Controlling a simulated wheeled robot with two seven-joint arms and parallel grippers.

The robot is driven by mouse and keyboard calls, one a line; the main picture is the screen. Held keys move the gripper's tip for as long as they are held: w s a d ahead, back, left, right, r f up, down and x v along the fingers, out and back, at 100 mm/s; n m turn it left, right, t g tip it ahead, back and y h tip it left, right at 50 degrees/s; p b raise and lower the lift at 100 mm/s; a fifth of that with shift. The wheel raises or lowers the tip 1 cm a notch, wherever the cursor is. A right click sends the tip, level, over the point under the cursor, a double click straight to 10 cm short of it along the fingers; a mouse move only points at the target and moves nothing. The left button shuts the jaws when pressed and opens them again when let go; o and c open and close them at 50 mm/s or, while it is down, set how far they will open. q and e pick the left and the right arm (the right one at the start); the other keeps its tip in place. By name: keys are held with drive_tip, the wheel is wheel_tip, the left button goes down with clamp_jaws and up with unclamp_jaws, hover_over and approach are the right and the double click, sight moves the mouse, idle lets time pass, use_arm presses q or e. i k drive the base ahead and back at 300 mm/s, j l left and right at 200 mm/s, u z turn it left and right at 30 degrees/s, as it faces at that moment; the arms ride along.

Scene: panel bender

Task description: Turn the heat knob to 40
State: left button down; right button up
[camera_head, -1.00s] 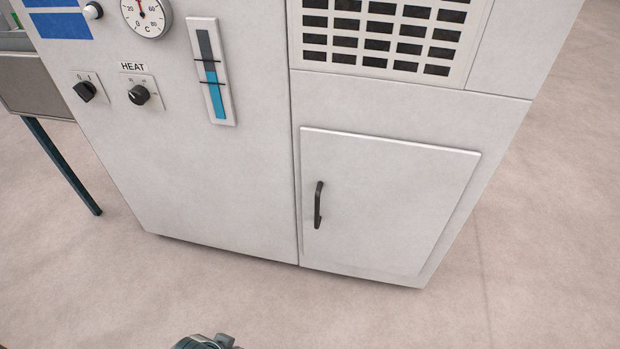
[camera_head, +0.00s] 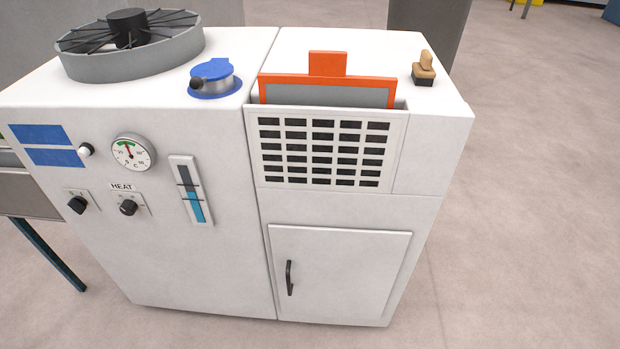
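The black heat knob (camera_head: 128,208) sits on a small light plate under the HEAT label (camera_head: 122,187), on the left part of the white machine's front. Its marks are too small to read. Above it is a round temperature gauge (camera_head: 134,153) with a red needle pointing about straight up, near a green band. Neither of my grippers shows in the head view.
Left of the heat knob is another black switch (camera_head: 77,205); right is a blue level gauge (camera_head: 192,190). A door with a dark handle (camera_head: 290,278) is lower right. On top are a fan (camera_head: 130,40), blue cap (camera_head: 212,75) and orange-framed filter (camera_head: 328,85). The floor (camera_head: 530,230) at right is clear.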

sight(129, 207)
drive_tip(key=u, duration=1.25)
